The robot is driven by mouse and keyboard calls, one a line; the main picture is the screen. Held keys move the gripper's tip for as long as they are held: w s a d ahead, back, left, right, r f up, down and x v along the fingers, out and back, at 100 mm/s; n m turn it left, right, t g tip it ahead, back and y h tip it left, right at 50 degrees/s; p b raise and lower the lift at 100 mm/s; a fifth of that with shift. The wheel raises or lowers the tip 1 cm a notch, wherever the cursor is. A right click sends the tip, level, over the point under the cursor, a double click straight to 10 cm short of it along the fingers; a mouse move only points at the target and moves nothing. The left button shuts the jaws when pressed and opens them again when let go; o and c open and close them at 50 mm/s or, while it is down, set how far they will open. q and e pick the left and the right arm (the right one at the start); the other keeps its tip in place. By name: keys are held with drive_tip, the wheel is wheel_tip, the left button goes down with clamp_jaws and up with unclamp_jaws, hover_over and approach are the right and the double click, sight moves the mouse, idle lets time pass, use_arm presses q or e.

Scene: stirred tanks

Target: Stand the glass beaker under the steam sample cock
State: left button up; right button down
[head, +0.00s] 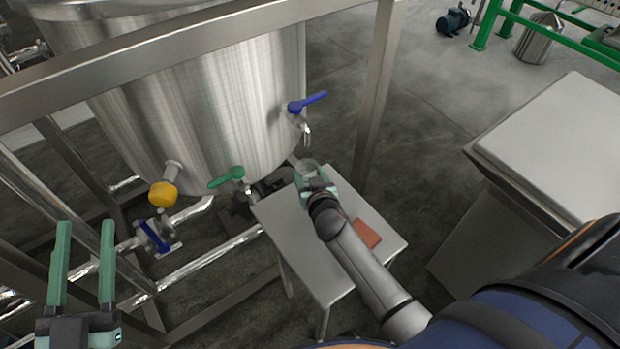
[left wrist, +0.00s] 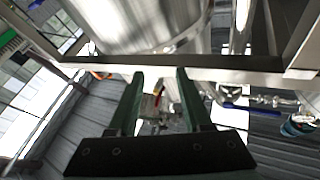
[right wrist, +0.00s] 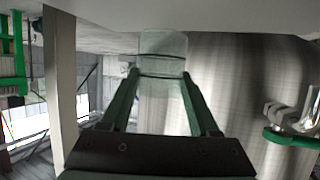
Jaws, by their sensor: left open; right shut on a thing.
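The clear glass beaker (head: 309,169) is between the fingers of my right gripper (head: 318,188), upright, at the far corner of the small table (head: 285,225). In the right wrist view the beaker (right wrist: 163,55) is between the green fingertips, its base at or very close to the tabletop. A blue-handled cock (head: 306,104) on the steel tank has its spout just above and behind the beaker in the head view. A green-handled cock (head: 227,177) is left of the beaker. I cannot tell which cock is for steam. My left gripper (head: 85,225) is open and empty, far left.
The steel tank (head: 215,105) stands inside a metal frame whose post (head: 380,90) rises right of the blue cock. A yellow-knobbed fitting (head: 163,193) sticks out low on the tank. A reddish-brown block (head: 366,234) lies on the small table. A pale bench (head: 560,145) stands right.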

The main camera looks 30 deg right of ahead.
use_arm(q)
drive_tip(key=r+h, duration=0.1)
drive_tip(key=s+r+m+h, duration=0.1)
drive_tip(key=r, duration=0.1)
drive_tip(key=s+d+r+m+t+h, duration=0.1)
drive_tip(key=r, duration=0.1)
drive_tip(key=shift+s+r+b, duration=0.15)
drive_tip(key=shift+s+b, duration=0.05)
drive_tip(key=shift+b, duration=0.15)
use_arm(e)
drive_tip(key=shift+f, duration=0.55)
use_arm(q)
drive_tip(key=shift+s+r+m+h, duration=0.3)
drive_tip(key=shift+m+h, duration=0.1)
drive_tip(key=shift+m, duration=0.1)
use_arm(e)
drive_tip(key=shift+f, duration=0.15)
drive_tip(key=c, duration=0.6)
unclamp_jaws()
use_arm(q)
drive_tip(key=shift+s+d+r+t, duration=0.1)
drive_tip(key=shift+r+t, duration=0.2)
use_arm(e)
drive_tip(key=o, duration=0.5)
